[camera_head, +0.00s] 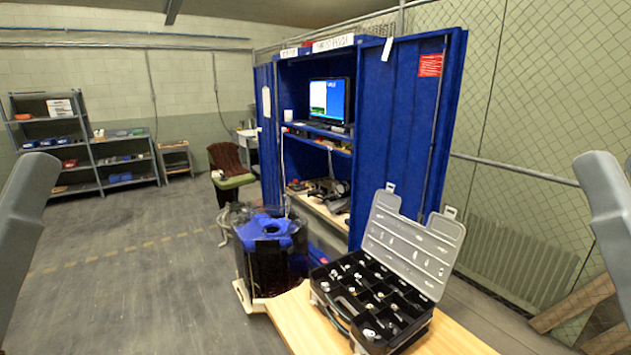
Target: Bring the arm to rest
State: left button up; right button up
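Only a grey piece of my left arm (22,220) shows, at the left edge of the head view. A grey piece of my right arm (608,205) shows at the right edge. Neither gripper is in view, so their fingers are hidden. Both visible arm parts are raised and apart from the objects in the scene.
A wooden table (455,340) holds an open black compartment case (352,318) with small parts; its clear lid (415,243) stands up. Behind are a dark tank with a blue top (268,228) and an open blue cabinet (400,120). The left floor is free.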

notch_tip(320, 180, up, 17)
jog(key=p, duration=1.3)
jog(key=shift+p, duration=0.35)
jog(key=shift+d+h, duration=0.1)
jog(key=shift+h, duration=0.2)
